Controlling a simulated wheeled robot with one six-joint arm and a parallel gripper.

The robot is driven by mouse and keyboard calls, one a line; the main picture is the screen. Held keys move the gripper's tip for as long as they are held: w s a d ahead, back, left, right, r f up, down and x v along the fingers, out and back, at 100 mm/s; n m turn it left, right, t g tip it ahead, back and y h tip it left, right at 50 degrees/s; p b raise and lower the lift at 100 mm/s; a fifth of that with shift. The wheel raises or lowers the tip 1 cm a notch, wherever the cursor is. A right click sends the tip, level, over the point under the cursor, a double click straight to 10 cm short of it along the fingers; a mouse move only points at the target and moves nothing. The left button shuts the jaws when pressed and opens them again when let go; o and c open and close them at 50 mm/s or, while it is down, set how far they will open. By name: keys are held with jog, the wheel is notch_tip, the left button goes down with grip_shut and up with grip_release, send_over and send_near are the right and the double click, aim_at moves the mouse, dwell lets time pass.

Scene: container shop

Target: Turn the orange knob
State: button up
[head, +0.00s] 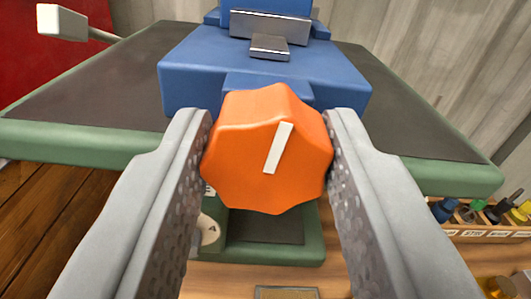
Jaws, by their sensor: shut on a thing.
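The orange knob (240,165) is in the middle of the head view, a faceted knob with a white pointer line (278,148) on its face. The line runs from upper right of the knob's centre down, leaning a little to the right at its top. My gripper (268,152) is shut on the knob, one grey finger against its left side and one against its right. The knob sits in front of a blue machine body (190,70), and its back is hidden.
A dark bench top with a green edge (70,140) spreads to both sides behind the knob. A white-ended lever (62,22) stands at upper left. A wooden rack (470,232) of small coloured tools is at right. A wooden surface lies below.

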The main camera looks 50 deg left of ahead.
jog(key=m, duration=0.6)
jog(key=shift+m, duration=0.3)
jog(key=m, duration=0.3)
jog(key=shift+m, duration=0.4)
jog(key=m, duration=0.3)
jog(key=shift+m, duration=0.3)
jog(key=m, duration=0.3)
jog(key=shift+m, duration=0.3)
jog(key=m, duration=0.3)
jog(key=shift+m, duration=0.3)
jog(key=m, duration=0.3)
jog(key=shift+m, duration=2.1)
